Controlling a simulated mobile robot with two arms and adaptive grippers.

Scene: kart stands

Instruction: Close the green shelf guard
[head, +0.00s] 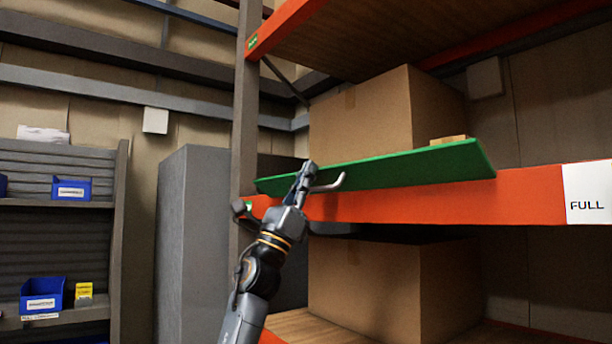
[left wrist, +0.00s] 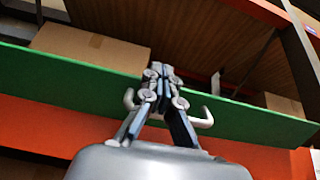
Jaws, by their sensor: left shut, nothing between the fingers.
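The green shelf guard (head: 410,168) is a long flat panel along the orange shelf beam, tilted in the head view. A grey handle (head: 332,184) is on it. My left gripper (head: 308,168) is shut and empty, with its fingertips in front of the guard at the handle. In the left wrist view the guard (left wrist: 65,82) runs across behind the fingers (left wrist: 160,72). The handle's ends (left wrist: 205,119) show on both sides of the fingers, and its middle is hidden. I cannot tell whether the fingers touch the guard or handle. My right gripper is out of view.
The orange beam (head: 440,198) runs below the guard and carries a white FULL sign (head: 588,192). A big cardboard box (head: 362,122) stands behind the guard, and another box (head: 365,288) stands below. A grey upright post (head: 245,110) is at the left.

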